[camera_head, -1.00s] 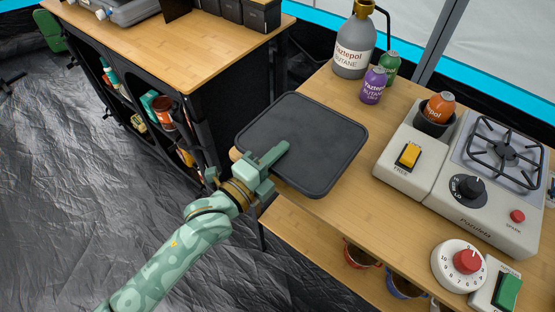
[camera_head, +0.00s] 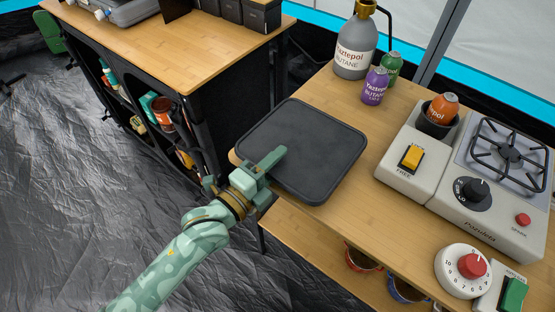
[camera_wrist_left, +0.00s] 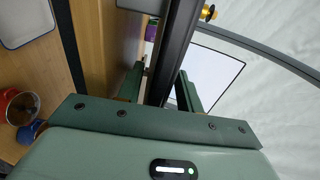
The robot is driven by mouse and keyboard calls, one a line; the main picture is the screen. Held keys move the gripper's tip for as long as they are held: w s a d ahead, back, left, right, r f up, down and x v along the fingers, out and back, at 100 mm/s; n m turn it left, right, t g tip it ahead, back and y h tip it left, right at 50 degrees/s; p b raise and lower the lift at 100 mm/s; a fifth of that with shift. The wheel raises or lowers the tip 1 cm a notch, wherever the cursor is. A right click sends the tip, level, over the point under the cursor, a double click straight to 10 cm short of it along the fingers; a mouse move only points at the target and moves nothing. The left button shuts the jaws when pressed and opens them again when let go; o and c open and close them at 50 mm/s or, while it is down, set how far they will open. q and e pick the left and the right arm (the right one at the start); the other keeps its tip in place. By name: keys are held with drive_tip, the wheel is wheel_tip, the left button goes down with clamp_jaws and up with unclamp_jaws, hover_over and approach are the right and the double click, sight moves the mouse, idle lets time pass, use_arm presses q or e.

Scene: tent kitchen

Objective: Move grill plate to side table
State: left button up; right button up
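The grill plate (camera_head: 305,140) is a dark, rounded square slab at the left end of the wooden stove table (camera_head: 345,215). Its near-left edge is between the fingers of my left gripper (camera_head: 270,162), with one finger over its top face. In the left wrist view the plate (camera_wrist_left: 178,45) shows edge-on as a dark bar between the two fingers (camera_wrist_left: 162,88), which look closed on it. The finger under the plate is hidden in the head view. A second wooden-topped table (camera_head: 170,45) stands at the upper left. My right gripper is not in view.
A grey butane bottle (camera_head: 352,50), a purple can (camera_head: 374,88) and a green can (camera_head: 393,68) stand behind the plate. The stove (camera_head: 465,185) is to the right. Bins (camera_head: 260,15) and a grey case (camera_head: 125,10) sit at the second table's back; its front top is clear.

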use_arm(q)
drive_tip(key=p+v, duration=0.3)
drive_tip(key=v, duration=0.8)
drive_tip(key=s+a+f+n+g+y, duration=0.2)
drive_tip(key=s+a+f+n+y, duration=0.15)
drive_tip(key=f, duration=0.65)
drive_tip(key=s+a+f+n+g+y, duration=0.15)
drive_tip(key=a+f+n, duration=0.25)
drive_tip(key=f, duration=0.5)
drive_tip(key=s+a+f+n+g+y, duration=0.2)
drive_tip(key=s+a+f+n+y, duration=0.15)
drive_tip(key=f, duration=0.65)
drive_tip(key=s+a+f+n+g+y, duration=0.1)
drive_tip(key=s+a+f+n+g, duration=0.15)
drive_tip(key=s+f, duration=0.35)
drive_tip(key=s+a+f+n+g+y, duration=0.1)
drive_tip(key=s+a+f+n, duration=0.15)
drive_tip(key=s+f, duration=0.4)
drive_tip(key=s+f+n+g, duration=0.2)
drive_tip(key=s+n+g, duration=0.3)
drive_tip(key=s, duration=1.6)
drive_tip(key=shift+a+f+n+y+b, duration=0.35)
drive_tip(key=shift+n+y, duration=0.1)
drive_tip(key=shift+n, duration=0.15)
drive_tip(key=shift+w, duration=0.2)
